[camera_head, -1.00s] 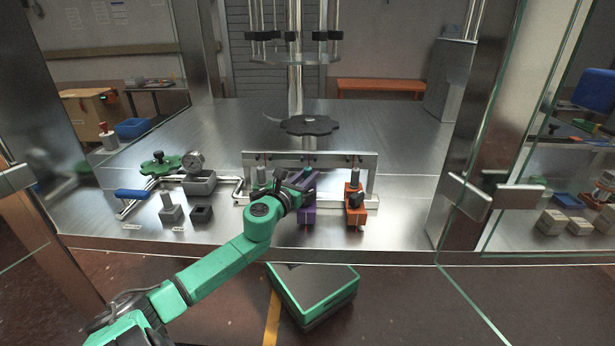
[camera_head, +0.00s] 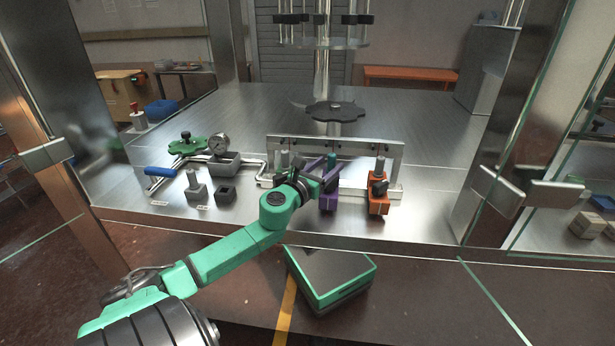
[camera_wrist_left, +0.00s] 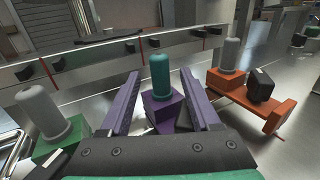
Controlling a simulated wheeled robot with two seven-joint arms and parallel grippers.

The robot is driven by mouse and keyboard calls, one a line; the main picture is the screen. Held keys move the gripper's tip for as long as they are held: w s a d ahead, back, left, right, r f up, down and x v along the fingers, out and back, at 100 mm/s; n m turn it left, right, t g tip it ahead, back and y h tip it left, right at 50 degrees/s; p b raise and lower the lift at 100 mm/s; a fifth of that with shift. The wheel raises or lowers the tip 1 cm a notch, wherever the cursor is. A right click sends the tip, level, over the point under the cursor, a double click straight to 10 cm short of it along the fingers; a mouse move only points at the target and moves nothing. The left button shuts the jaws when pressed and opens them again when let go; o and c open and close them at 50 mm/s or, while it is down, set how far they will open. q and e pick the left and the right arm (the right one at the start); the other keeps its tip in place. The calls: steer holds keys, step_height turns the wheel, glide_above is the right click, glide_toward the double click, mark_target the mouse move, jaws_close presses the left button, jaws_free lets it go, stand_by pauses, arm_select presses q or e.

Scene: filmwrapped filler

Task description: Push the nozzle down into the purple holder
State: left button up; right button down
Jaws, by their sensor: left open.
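The teal nozzle (camera_wrist_left: 159,77) stands upright on the purple holder (camera_wrist_left: 163,122) in the left wrist view. How deep it sits is unclear. My left gripper (camera_wrist_left: 160,98) is open, with one purple finger on each side of the nozzle and visible gaps between. In the head view, the nozzle (camera_head: 332,161) shows just beyond my left gripper (camera_head: 323,174), and the purple holder (camera_head: 328,203) is partly hidden by it. My right gripper is not in view.
An orange holder (camera_head: 379,190) with a grey nozzle stands to the right. A green holder (camera_wrist_left: 62,142) with a grey nozzle stands to the left. A metal rail (camera_head: 392,150) runs behind them. A gauge (camera_head: 219,144) and small grey blocks stand farther left.

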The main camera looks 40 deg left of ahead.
arm_select(q)
steer(key=s, duration=0.4)
steer(key=s+d, duration=0.1)
steer(key=s, duration=0.3)
steer(key=s+d+b, duration=0.1)
steer(key=s, duration=0.3)
steer(key=shift+s+d, duration=0.15)
